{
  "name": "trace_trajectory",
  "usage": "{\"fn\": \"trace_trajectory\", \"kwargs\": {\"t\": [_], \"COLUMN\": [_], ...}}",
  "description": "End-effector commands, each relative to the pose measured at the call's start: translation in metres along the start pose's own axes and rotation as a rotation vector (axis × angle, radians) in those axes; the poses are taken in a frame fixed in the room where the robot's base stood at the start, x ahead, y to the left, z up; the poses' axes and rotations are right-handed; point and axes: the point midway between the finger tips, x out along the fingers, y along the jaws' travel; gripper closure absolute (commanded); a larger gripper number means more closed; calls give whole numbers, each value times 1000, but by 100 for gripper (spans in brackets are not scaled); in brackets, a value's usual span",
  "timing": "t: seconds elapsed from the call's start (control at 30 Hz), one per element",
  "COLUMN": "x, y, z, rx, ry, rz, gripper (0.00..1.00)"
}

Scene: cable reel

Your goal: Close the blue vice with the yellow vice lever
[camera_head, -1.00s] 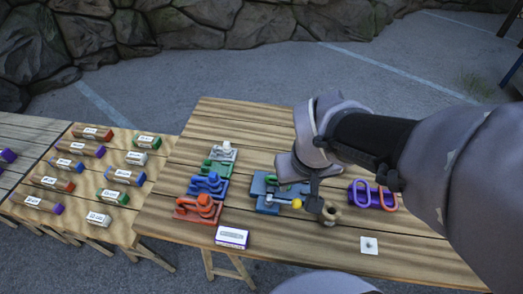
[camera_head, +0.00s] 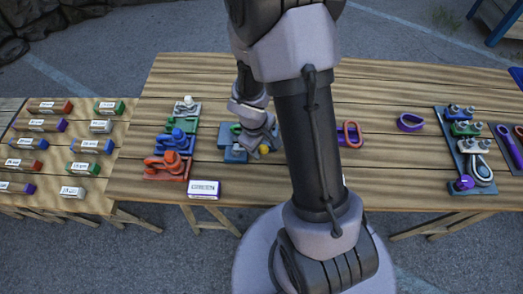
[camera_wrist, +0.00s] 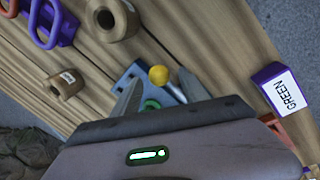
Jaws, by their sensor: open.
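The blue vice (camera_head: 233,156) is on the wooden table, mostly behind my arm in the head view. It also shows in the wrist view (camera_wrist: 135,71), partly hidden by my gripper. Its lever ends in a yellow ball (camera_head: 263,149), which shows clearly in the wrist view (camera_wrist: 158,75). My gripper (camera_wrist: 160,91) is open, its fingers on either side of the lever region just behind the ball. I cannot tell whether they touch it. A green rounded piece (camera_wrist: 151,104) shows at the vice between the fingers.
Red, blue, green and grey vice-like fixtures (camera_head: 167,166) stand left of the blue vice. Wooden rings (camera_wrist: 110,19) and purple and orange loops (camera_wrist: 45,22) lie on the other side.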

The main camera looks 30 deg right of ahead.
Motion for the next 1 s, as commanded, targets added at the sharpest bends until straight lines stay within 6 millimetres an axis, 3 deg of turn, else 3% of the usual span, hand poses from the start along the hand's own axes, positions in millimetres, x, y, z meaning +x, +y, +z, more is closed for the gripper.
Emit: {"fn": "trace_trajectory", "kwargs": {"t": [0.1, 0.4, 0.67, 1.0], "x": [11, 12, 12, 12], "y": [0, 0, 0, 1], "z": [0, 0, 0, 0], "rx": [2, 1, 2, 3], "ry": [0, 0, 0, 2], "rz": [0, 0, 1, 1], "gripper": [48, 48, 97, 100]}}
